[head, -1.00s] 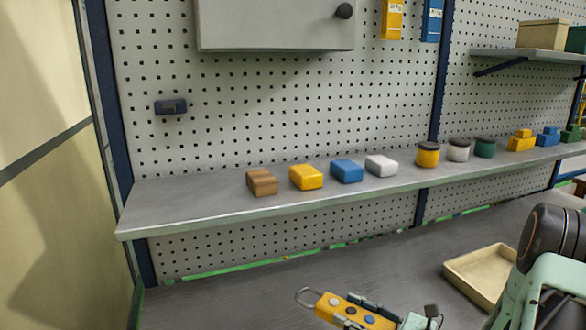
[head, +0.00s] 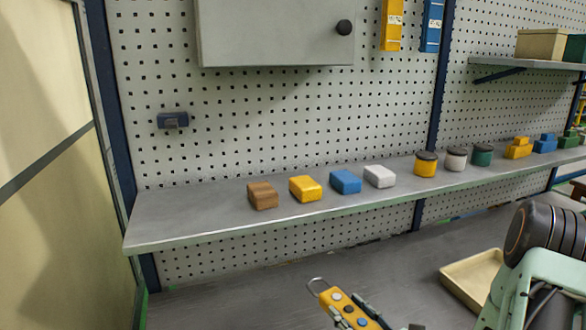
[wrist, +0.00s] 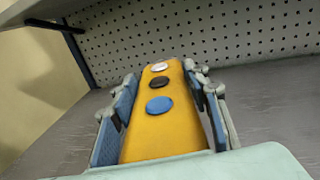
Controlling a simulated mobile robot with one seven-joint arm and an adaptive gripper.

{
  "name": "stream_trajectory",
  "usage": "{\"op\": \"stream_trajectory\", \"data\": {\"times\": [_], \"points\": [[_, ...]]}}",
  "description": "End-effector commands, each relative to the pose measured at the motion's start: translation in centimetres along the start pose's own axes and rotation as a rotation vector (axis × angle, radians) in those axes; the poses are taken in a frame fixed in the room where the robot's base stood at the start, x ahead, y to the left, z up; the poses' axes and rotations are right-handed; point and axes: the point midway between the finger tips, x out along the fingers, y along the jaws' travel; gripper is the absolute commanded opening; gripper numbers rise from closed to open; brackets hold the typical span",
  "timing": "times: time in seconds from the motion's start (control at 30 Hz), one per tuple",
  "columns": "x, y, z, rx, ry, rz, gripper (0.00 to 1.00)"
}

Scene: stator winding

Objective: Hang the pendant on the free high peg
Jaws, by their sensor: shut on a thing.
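The pendant is a yellow bar with white, dark and blue round buttons and a metal hanging loop at its far end. It is at the bottom of the head view (head: 334,298), tilted, loop end toward the upper left. My gripper (head: 352,309) is shut on its sides, and the pendant is held above the grey worktop. In the wrist view the pendant (wrist: 158,132) lies between the two blue-padded fingers (wrist: 160,82). A yellow unit (head: 391,25) and a blue unit (head: 432,24) hang high on the pegboard, cut off at the top. I cannot make out a free high peg.
A shelf (head: 185,225) crosses the pegboard above the worktop, carrying blocks (head: 345,181) and lidded jars (head: 425,164). A grey cabinet (head: 270,35) with a black knob juts out above. A small dark device (head: 172,120) is on the board. A tray (head: 455,277) lies right.

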Motion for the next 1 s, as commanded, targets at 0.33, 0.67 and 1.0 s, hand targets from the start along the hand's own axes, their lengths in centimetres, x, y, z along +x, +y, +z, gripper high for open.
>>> {"op": "stream_trajectory", "data": {"times": [0.33, 0.67, 1.0], "points": [[-0.6, -0.4, -0.2, -0.003, -0.005, -0.062, 0.03], [-5.0, -5.4, 0.2, -0.013, -0.004, -0.074, 0.03], [-14.2, -9.6, 0.1, -0.008, -0.002, -0.068, 0.03]]}}
